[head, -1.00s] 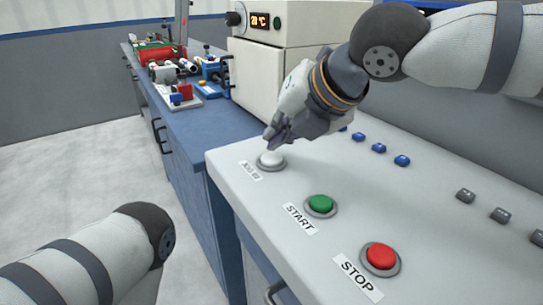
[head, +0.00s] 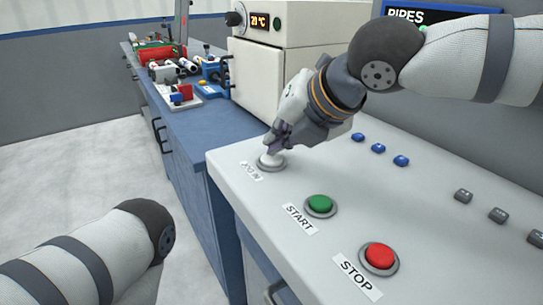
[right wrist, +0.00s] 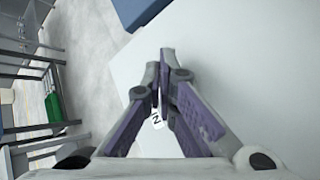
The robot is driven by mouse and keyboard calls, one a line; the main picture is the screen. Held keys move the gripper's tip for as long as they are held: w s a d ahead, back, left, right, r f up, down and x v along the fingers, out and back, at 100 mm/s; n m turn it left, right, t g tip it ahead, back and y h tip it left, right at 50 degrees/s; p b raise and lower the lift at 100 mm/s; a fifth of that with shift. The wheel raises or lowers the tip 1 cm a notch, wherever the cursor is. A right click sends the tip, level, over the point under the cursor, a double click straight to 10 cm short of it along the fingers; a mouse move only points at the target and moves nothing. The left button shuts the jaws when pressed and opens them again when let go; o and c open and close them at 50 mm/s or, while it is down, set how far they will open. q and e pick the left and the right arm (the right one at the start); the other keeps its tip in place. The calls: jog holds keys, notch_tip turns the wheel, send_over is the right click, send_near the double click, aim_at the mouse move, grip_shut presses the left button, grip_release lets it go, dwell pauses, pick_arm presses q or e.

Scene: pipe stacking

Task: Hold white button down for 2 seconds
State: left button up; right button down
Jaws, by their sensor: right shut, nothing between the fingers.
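The white button (head: 271,160) sits in a grey ring at the far left corner of the light grey console top (head: 330,180). Its label lies just in front of it. My right gripper (head: 270,150) is shut and empty, pointing down with its fingertips at the top of the white button. They look to be touching it, but I cannot tell how far the button is pressed. In the right wrist view the closed fingers (right wrist: 162,85) hide the button, and only a bit of the label (right wrist: 157,120) shows. My left arm shows at the lower left, its gripper out of view.
A green START button (head: 320,204) and a red STOP button (head: 379,256) stand nearer on the console. Blue buttons (head: 378,148) and grey ones (head: 463,196) line its back. An oven-like box (head: 258,75) and a blue bench (head: 190,130) with parts lie beyond.

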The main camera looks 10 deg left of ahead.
aim_at(277, 157)
jog(key=shift+f, duration=0.45)
dwell(1.3)
pick_arm(q)
jog(key=shift+r, duration=0.1)
pick_arm(e)
jog(key=shift+r, duration=0.1)
dwell(1.4)
jog(key=shift+r+p, duration=0.9)
pick_arm(q)
jog(key=shift+w+r+t, duration=0.3)
jog(key=shift+w+r, duration=0.45)
jog(key=shift+r, duration=0.05)
pick_arm(e)
jog(key=shift+f, duration=0.15)
jog(key=shift+r+p, duration=1.45)
jog(key=shift+r, duration=1.25)
pick_arm(q)
jog(key=shift+t, duration=0.6)
jog(key=w+r, duration=0.3)
jog(key=shift+w+r, duration=0.1)
jog(key=shift+r, duration=0.15)
pick_arm(e)
jog(key=shift+f, duration=0.15)
